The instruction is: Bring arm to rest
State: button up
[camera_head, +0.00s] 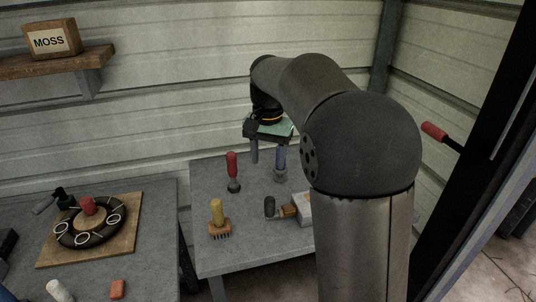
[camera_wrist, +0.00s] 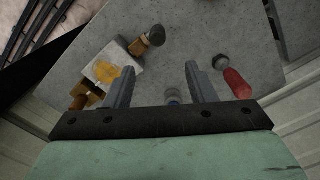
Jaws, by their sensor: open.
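My gripper (camera_head: 267,162) hangs over the grey right-hand table (camera_head: 250,262), its two fingers pointing down. The fingers are open and apart in the wrist view (camera_wrist: 163,58). A small bluish object (camera_wrist: 172,97) shows between the finger bases in that view; I cannot tell how far below it is. In the head view a blue-handled tool (camera_head: 280,168) with a grey base appears at the right finger, partly hidden.
A yellow-handled brush (camera_head: 217,216), a dark-ended tool (camera_head: 269,207) and a white block (camera_head: 304,206) are on the table. The left table holds a wooden board (camera_head: 125,218) with a black ring (camera_head: 67,238). A MOSS box (camera_head: 50,40) sits on a wall shelf (camera_head: 30,67). Metal walls stand behind.

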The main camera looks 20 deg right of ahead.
jog(key=shift+r, duration=0.25)
